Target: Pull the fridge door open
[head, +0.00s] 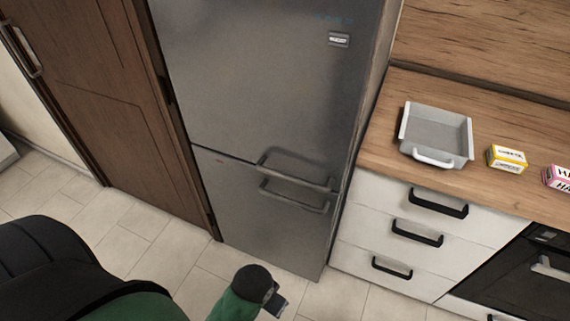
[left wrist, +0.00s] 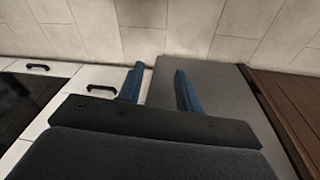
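The grey steel fridge (head: 260,75) stands between a brown cabinet and the counter, with both doors shut. The upper door's bar handle (head: 293,171) runs along its lower right edge. A second bar handle (head: 293,196) sits just below it on the lower door (head: 245,210). My left gripper (head: 277,304) is low in front of the fridge, apart from both handles. In the left wrist view its blue fingers (left wrist: 160,88) are spread with nothing between them, and the grey fridge front (left wrist: 222,100) lies beyond. My right gripper is not in view.
The brown cabinet (head: 100,105) adjoins the fridge on the left. White drawers (head: 400,230) with black handles and an oven (head: 525,275) are on the right. A grey tray (head: 436,135) and small boxes (head: 506,158) sit on the wooden counter. The tiled floor (head: 150,235) looks clear.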

